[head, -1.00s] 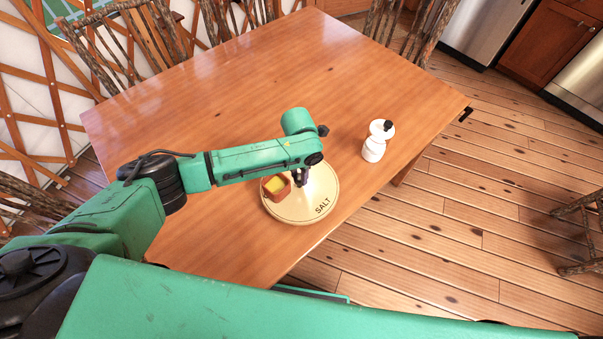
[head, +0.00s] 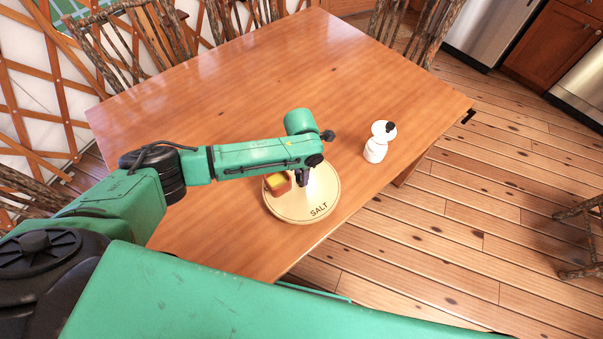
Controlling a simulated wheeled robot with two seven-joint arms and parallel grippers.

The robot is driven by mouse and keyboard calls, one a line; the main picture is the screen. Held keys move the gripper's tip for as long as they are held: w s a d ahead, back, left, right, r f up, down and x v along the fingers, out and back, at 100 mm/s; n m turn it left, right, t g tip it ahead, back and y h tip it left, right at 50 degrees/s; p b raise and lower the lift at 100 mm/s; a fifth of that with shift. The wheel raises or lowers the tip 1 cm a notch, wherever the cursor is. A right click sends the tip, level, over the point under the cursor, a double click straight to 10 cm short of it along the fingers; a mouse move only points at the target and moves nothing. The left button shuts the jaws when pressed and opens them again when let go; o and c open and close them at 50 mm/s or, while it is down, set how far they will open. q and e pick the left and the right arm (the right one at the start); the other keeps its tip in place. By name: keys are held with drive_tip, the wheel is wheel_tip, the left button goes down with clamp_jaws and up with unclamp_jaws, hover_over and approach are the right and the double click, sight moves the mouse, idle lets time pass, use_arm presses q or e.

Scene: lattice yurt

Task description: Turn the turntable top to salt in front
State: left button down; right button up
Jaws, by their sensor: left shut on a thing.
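The round cream turntable top (head: 283,212) lies near the front edge of the wooden table. The word SALT (head: 319,210) is on its front rim, a little right of the middle of the near side. A small reddish-brown box with a yellow top (head: 278,182) stands on its left part, partly covered by my arm. My left gripper (head: 303,180) points down over the turntable's middle and is shut on a part of the turntable top, but my arm and wrist hide the grip itself. My right gripper is not in view.
A white bottle with a dark top (head: 376,148) stands on the table (head: 240,80) to the right of the turntable, apart from it. Branch-work chairs (head: 125,40) line the far side. The table's back half is clear.

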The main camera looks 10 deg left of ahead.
use_arm(q)
drive_tip(key=shift+r, duration=0.1)
drive_tip(key=c, duration=0.5)
unclamp_jaws()
drive_tip(key=shift+c, duration=0.2)
wheel_tip(320, 180, up, 15)
drive_tip(key=b, duration=0.2)
drive_tip(key=shift+f, duration=0.2)
